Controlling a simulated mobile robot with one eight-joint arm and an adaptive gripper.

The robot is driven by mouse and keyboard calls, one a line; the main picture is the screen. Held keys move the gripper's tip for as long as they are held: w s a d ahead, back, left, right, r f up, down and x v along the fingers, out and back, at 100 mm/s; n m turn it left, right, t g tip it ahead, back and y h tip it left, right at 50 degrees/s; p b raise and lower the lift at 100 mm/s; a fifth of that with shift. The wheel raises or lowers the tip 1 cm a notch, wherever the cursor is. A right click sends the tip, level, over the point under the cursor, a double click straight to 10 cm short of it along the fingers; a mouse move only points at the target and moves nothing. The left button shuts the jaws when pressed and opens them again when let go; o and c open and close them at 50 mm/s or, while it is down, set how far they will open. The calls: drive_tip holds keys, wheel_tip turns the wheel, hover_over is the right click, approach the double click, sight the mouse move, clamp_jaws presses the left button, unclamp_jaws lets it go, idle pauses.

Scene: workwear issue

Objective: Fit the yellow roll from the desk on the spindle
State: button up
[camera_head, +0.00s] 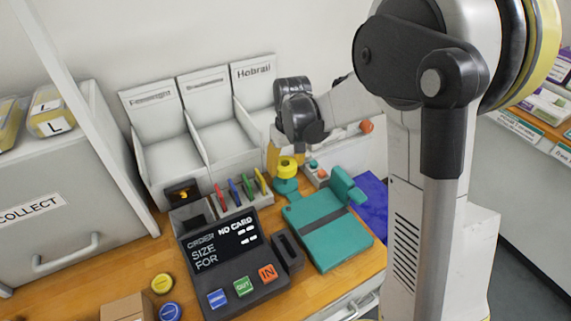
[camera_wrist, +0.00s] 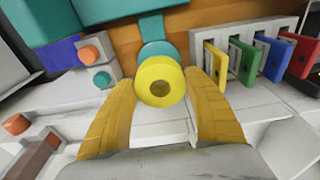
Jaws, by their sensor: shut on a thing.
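The yellow roll (camera_wrist: 160,81) is a short ring with its dark hole facing up, between the two yellow fingers of my gripper (camera_wrist: 160,84). My gripper is shut on it. In the head view the roll (camera_head: 287,164) sits right over a round teal part (camera_head: 286,186) that sticks out from the teal device (camera_head: 325,229). The wrist view shows this teal part (camera_wrist: 155,48) partly behind the roll. No spindle tip shows in the hole, and I cannot tell whether the roll is around a spindle or just above it.
Colored tags (camera_wrist: 260,58) stand in a rack (camera_head: 240,203) close beside the roll. Tall white bins (camera_head: 222,140) stand behind. A black order terminal (camera_head: 232,255) and yellow and blue discs (camera_head: 162,284) occupy the front.

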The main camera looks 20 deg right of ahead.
sight(285, 183)
drive_tip(key=shift+f+b, duration=1.95)
drive_tip(key=shift+f, duration=0.65)
idle(0.4)
drive_tip(key=o, duration=1.2)
drive_tip(key=shift+o, duration=0.2)
drive_tip(key=shift+r, duration=0.1)
drive_tip(key=shift+r+p, duration=3.1)
drive_tip(key=shift+r, duration=1.35)
